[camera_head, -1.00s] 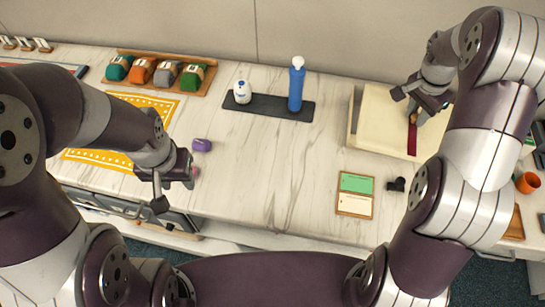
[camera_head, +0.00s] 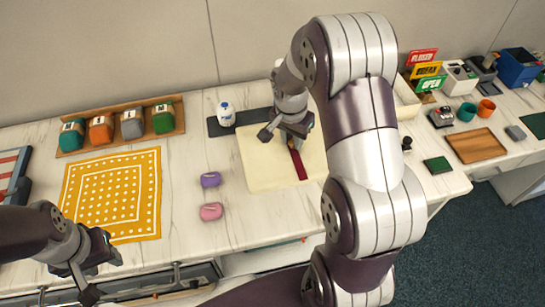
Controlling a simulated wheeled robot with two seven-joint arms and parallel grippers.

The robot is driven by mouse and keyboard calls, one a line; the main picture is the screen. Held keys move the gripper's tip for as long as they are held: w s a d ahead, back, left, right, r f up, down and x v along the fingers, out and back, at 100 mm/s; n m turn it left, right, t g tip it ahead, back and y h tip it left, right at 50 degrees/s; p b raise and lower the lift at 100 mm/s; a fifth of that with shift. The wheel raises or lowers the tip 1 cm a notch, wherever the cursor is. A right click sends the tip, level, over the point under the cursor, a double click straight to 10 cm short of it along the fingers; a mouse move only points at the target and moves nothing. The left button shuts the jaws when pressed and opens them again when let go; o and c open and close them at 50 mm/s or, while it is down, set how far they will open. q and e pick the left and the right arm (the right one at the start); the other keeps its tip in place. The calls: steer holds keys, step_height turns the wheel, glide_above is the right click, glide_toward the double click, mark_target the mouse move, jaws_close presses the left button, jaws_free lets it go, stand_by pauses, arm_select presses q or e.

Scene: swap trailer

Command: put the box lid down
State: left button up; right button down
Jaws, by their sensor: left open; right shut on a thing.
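The box lid (camera_head: 258,166) is a flat cream panel with a dark red strap (camera_head: 299,164). It is over the middle of the counter, covering part of the dark mat. I cannot tell whether it touches the counter. My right gripper (camera_head: 291,143) is shut on the lid at the strap. The cream box (camera_head: 405,97) stands to the right, mostly hidden behind my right arm. My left gripper (camera_head: 103,277) is open and empty at the counter's front edge, lower left.
A white bottle (camera_head: 226,115) stands on the dark mat (camera_head: 212,127) behind the lid. Purple (camera_head: 210,180) and pink (camera_head: 211,212) items lie left of the lid. A yellow dotted mat (camera_head: 112,195) and a rack of coloured items (camera_head: 120,124) are further left.

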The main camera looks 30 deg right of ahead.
mark_target(276, 151)
steer(key=a, duration=0.1)
steer(key=a+f, duration=0.1)
steer(key=w+a, duration=0.1)
steer(key=shift+a+f, duration=0.4)
step_height(276, 151, down, 4)
steer(key=shift+s+a+r, duration=0.1)
steer(key=shift+r, duration=0.05)
steer(key=shift+f, duration=0.4)
